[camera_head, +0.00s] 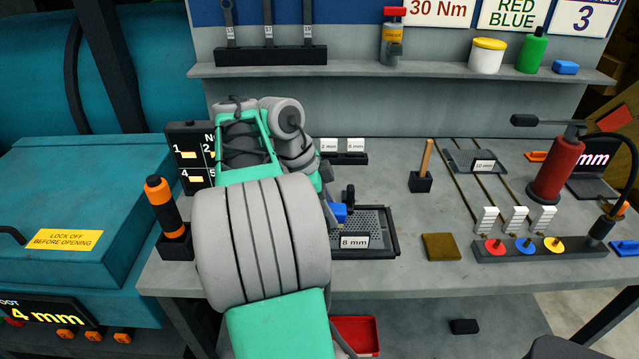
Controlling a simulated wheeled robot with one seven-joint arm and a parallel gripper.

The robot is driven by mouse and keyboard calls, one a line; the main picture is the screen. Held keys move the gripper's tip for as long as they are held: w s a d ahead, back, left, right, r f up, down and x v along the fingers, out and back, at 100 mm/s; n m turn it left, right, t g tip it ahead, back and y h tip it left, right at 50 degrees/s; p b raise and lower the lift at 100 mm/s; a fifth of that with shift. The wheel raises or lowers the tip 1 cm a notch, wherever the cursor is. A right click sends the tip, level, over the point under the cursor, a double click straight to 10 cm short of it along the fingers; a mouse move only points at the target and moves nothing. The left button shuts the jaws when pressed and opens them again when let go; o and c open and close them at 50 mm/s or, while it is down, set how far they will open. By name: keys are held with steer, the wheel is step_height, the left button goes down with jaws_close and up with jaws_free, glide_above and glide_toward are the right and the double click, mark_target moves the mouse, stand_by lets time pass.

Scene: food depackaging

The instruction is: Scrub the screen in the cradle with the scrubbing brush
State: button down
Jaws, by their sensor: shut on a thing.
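The screen (374,222), a dark perforated plate tagged "8 mm", lies in the cradle (396,243), a dark rectangular frame on the bench. My gripper (349,197) is over the left part of the screen, mostly hidden behind my own arm; only a small dark part shows. It is shut on the scrubbing brush (339,212), of which a blue piece shows beside the arm, low over the screen. Whether the bristles touch the screen cannot be told. The left end of the cradle is hidden by my arm.
A brown pad (440,246) and a wooden-handled tool in a black block (422,170) stand right of the cradle. A red cylinder with a lever (557,170) is farther right. An orange-topped bottle (163,205) stands left of my arm. Bare bench lies behind the pad.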

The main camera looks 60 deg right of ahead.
steer(key=r+p, duration=0.4)
steer(key=shift+w+a+r, duration=0.2)
steer(key=shift+r, duration=0.1)
step_height(320, 180, up, 3)
steer(key=p, duration=0.3)
steer(key=shift+s+r, duration=0.1)
steer(key=shift+r, duration=0.1)
